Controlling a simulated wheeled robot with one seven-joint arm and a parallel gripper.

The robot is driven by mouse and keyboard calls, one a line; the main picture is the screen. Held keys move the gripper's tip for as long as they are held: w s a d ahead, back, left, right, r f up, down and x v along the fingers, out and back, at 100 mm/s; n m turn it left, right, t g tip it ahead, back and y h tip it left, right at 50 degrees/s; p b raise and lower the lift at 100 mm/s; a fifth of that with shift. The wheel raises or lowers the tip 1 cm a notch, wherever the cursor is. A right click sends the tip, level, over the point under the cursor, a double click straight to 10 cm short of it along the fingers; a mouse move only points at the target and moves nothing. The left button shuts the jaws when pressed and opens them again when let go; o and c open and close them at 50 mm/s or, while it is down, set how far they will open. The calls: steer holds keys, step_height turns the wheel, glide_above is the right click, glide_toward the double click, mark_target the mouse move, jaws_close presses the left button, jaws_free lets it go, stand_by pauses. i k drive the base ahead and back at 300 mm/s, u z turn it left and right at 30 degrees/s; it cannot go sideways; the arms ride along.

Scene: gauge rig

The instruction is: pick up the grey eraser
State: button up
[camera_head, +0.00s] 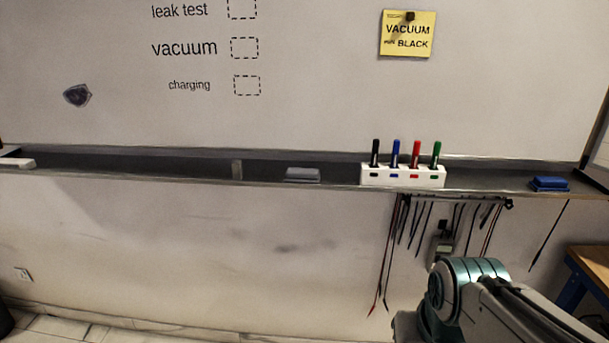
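The grey eraser (302,174) lies flat on the dark tray (200,169) under the whiteboard, near the middle of the view and left of the white marker holder. Nothing touches it. Part of my arm shows at the lower right, below the tray and well away from the eraser. My gripper is not visible in this view.
A white holder (402,176) with several coloured markers stands right of the eraser. A blue eraser (549,184) lies farther right. Cables (400,225) hang below the tray on the right. A wooden-topped table (592,268) stands at the right edge. The tray left of the eraser is mostly clear.

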mark_target(298, 175)
steer(key=u, duration=0.45)
steer(key=k, duration=0.55)
steer(key=u, duration=0.95)
steer(key=i, duration=1.05)
steer(key=z, duration=0.75)
steer(key=i, duration=0.75)
steer(key=z, duration=1.1)
steer(key=i, duration=0.2)
steer(key=z, duration=0.1)
